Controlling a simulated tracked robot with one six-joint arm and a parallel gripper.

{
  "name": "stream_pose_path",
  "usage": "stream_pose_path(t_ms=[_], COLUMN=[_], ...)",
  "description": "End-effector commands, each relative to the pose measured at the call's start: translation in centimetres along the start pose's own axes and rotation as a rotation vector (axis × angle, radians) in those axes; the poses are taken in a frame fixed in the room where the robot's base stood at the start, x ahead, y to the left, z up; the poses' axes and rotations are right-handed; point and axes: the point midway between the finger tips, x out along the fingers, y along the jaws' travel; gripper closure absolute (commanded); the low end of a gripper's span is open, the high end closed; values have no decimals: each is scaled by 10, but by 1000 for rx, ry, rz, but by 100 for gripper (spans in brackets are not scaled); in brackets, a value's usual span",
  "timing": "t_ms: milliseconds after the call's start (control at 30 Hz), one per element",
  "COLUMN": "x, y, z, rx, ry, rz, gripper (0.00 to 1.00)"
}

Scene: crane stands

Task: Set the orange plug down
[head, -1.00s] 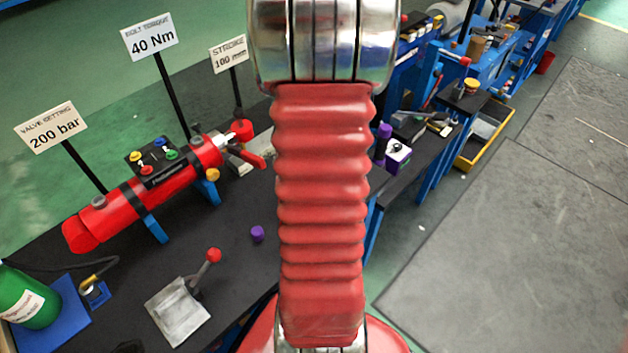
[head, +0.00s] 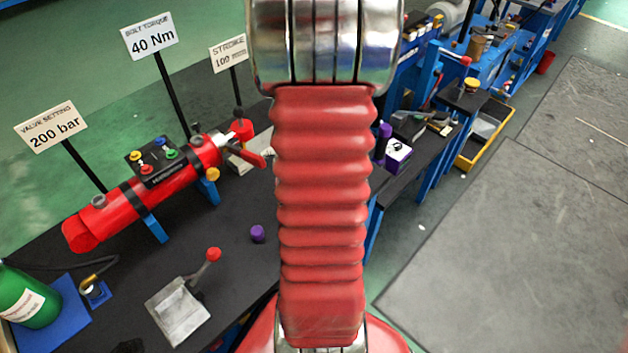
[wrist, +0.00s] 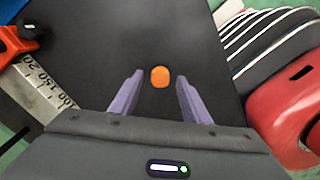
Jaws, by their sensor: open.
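The orange plug (wrist: 159,77) sits on the black bench top (wrist: 180,40) in the wrist view, a little beyond and between the fingertips. My gripper (wrist: 157,90) is open, with its two purple fingers apart on either side of the plug's line and clear of it. I cannot tell the exact height of the fingers above the bench. In the head view my own red arm hides the gripper and the plug.
A ruler (wrist: 40,85) and orange-red part lie left in the wrist view. The head view shows a red cylinder (head: 130,200) with valves, a purple plug (head: 257,233), a lever on a metal plate (head: 178,310), a green bottle (head: 28,300) and sign posts.

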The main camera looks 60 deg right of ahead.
Motion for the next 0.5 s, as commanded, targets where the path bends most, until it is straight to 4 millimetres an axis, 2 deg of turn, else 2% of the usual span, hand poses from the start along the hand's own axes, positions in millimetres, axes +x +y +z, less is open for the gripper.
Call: stream_pose_path(t_ms=[500], x=[-83], y=[1], z=[0], rx=[0], ry=[-1], rz=[4], gripper=[57])
